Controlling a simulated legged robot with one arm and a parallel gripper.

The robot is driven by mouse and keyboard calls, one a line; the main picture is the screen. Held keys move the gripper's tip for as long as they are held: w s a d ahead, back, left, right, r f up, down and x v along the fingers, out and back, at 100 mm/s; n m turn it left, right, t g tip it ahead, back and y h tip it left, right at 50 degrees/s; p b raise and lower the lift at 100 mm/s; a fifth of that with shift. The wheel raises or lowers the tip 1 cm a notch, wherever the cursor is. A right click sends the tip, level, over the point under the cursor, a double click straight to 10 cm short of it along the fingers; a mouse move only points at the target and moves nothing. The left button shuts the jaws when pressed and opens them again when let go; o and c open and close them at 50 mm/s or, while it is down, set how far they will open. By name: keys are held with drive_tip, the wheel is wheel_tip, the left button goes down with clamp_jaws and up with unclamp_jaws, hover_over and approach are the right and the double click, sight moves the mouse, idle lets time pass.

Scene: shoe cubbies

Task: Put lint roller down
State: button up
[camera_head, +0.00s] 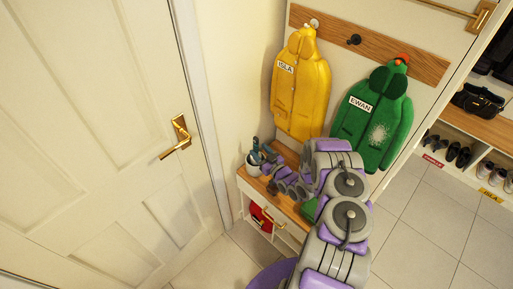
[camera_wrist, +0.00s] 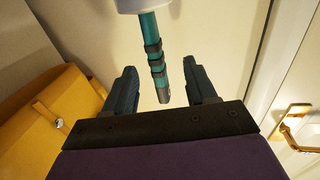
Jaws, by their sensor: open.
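My gripper (camera_wrist: 162,72) is open, with one finger on each side of the handle and a visible gap to both. A pale rounded piece (camera_wrist: 143,5) shows at the handle's upper end, cut off by the frame.
A yellow coat (camera_head: 301,85) and a green coat (camera_head: 375,118) hang above the bench. A white door (camera_head: 95,130) with a brass handle (camera_head: 178,140) is at the left. Cubbies with shoes (camera_head: 462,155) are at the right. The tiled floor (camera_head: 425,215) is clear.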

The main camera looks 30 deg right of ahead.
drive_tip(key=s+d, duration=0.2)
drive_tip(key=s, duration=0.6)
drive_tip(key=w+d+r+n+g+h, duration=0.2)
drive_tip(key=w+d+r+g+h, duration=0.1)
drive_tip(key=d+r+g, duration=0.35)
drive_tip(key=s+a+r+m+g+h, duration=0.2)
drive_tip(key=s+r+g+h, duration=0.3)
drive_tip(key=r, duration=0.9)
drive_tip(key=s+a+r+g+y, duration=0.1)
drive_tip(key=s+a+r+g, duration=0.1)
drive_tip(key=s+a+r, duration=0.3)
drive_tip(key=s+a+r+m+g+y, duration=0.1)
drive_tip(key=s+a+r, duration=0.4)
drive_tip(key=s+a, duration=0.7)
drive_tip(key=s+a+r+m+g+y, duration=0.1)
drive_tip(key=s+a+r+g, duration=0.4)
drive_tip(key=s, duration=1.4)
drive_tip(key=a+y, duration=0.1)
drive_tip(key=a, duration=0.3)
drive_tip(key=shift+s+a+y+p, duration=0.3)
drive_tip(key=shift+s+y+p, duration=0.05)
drive_tip(key=shift+y+p, duration=0.05)
drive_tip(key=shift+d, duration=0.1)
